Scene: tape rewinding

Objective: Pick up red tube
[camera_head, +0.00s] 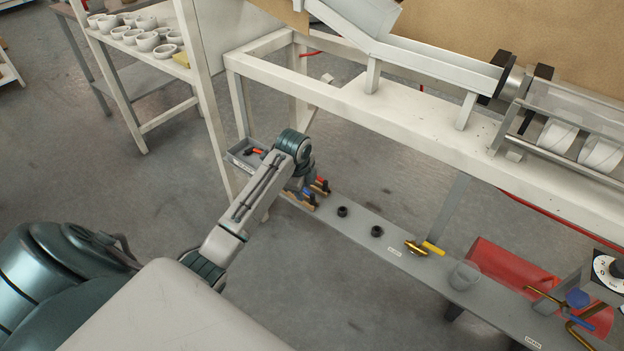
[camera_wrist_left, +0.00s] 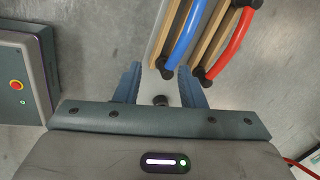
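A red curved tube with black ends (camera_wrist_left: 230,46) sits on a wooden block at the upper right of the left wrist view. A blue curved tube (camera_wrist_left: 186,36) sits on a similar block just left of it. In the head view the red tube (camera_head: 320,184) and blue tube (camera_head: 308,196) are small, at the left end of the low grey shelf. My left gripper (camera_wrist_left: 161,72) is open, with its blue fingers apart and no tube between them. The red tube is beyond and right of the fingers. In the head view my arm hides most of this gripper. My right gripper is not in view.
The low grey shelf (camera_head: 398,262) bears two black knobs and a brass valve with a yellow handle (camera_head: 430,248). A small grey tray (camera_head: 240,160) is at its left end. A white bench frame (camera_head: 440,150) stands above. A red cylinder (camera_head: 497,262) lies at right.

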